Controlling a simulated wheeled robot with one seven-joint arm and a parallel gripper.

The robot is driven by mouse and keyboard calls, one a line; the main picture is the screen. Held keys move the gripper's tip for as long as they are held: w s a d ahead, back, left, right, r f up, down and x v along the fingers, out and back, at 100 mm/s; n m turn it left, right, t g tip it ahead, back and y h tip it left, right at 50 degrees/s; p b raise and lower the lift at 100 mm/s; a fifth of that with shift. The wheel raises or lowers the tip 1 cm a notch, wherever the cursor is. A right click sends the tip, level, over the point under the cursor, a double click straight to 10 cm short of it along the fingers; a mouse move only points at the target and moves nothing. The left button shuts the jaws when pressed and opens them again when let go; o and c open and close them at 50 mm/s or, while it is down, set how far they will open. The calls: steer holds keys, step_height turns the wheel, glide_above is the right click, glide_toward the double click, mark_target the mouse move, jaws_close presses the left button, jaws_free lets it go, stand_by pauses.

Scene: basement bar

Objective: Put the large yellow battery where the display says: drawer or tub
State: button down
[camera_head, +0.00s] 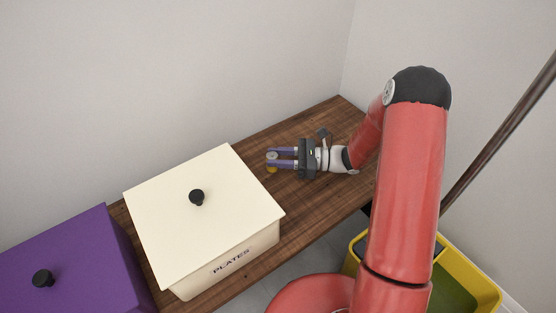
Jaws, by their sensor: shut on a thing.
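My gripper (273,158) points left over the wooden table, right of the cream box. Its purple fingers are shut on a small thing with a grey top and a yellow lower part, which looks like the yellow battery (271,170). The fingers hide much of it, and I cannot tell whether it touches the tabletop. A yellow tub (475,279) with a green inside stands low at the lower right, partly behind my red arm. No readable display shows. I cannot make out a drawer for certain.
A cream lidded box (205,210) marked PLATES, with a black knob, stands on the wooden table (300,216). A purple lidded box (75,262) is at the lower left. Walls stand behind. A dark slanting pole (505,130) is at the right. Bare tabletop lies around my gripper.

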steer(key=shift+f, duration=0.55)
steer(key=shift+f, duration=0.15)
steer(key=c, duration=1.1)
jaws_free()
